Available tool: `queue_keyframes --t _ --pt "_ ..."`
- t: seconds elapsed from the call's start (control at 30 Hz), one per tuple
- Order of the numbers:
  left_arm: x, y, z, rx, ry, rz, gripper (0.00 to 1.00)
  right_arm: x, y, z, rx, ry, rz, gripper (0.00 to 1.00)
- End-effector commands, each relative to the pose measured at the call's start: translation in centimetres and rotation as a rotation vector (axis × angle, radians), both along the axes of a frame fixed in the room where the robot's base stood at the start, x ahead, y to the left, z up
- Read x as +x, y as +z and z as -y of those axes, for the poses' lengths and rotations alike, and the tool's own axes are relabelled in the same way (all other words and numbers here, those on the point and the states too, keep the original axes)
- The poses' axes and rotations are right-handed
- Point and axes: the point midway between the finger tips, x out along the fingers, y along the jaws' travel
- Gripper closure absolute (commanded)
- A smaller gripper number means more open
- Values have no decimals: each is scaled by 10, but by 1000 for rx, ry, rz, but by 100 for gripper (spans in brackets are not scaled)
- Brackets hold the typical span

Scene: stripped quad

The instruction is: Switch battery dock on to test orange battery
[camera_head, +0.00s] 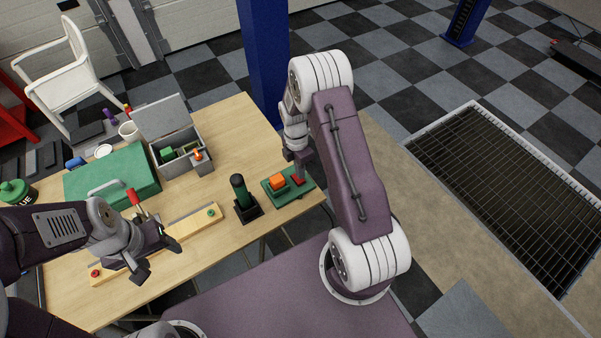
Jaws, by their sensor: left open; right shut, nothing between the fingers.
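The battery dock is a flat green base (269,197) near the right edge of the wooden table. An orange battery (277,182) stands on it, and a small red part, likely the switch (298,181), is at its right side. My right gripper (299,179) is shut and empty, pointing down at the red part; whether it touches is too small to tell. My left gripper (151,256) is open and empty over the left front of the table, well away from the dock.
A dark green cylinder in a black holder (248,212) stands left of the dock. A wooden strip with coloured buttons (192,227) lies under my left gripper. A green case (112,178), a grey open box (183,139) and a white cup (129,131) stand behind.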

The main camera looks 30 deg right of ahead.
Motion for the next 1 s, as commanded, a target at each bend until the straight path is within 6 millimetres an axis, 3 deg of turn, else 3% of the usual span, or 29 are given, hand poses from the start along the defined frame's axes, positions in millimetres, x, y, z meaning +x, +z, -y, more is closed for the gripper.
queue_keyframes --t 0.3,0.67,1.0 --pt "0 10 0 0 0 0 39 -3 -25 0 -1 0 1 100" --pt "0 1 0 0 0 0 39 -3 -35 0 -1 0 1 100" --pt "0 5 0 0 0 0 39 -1 -30 0 0 1 -1 100"
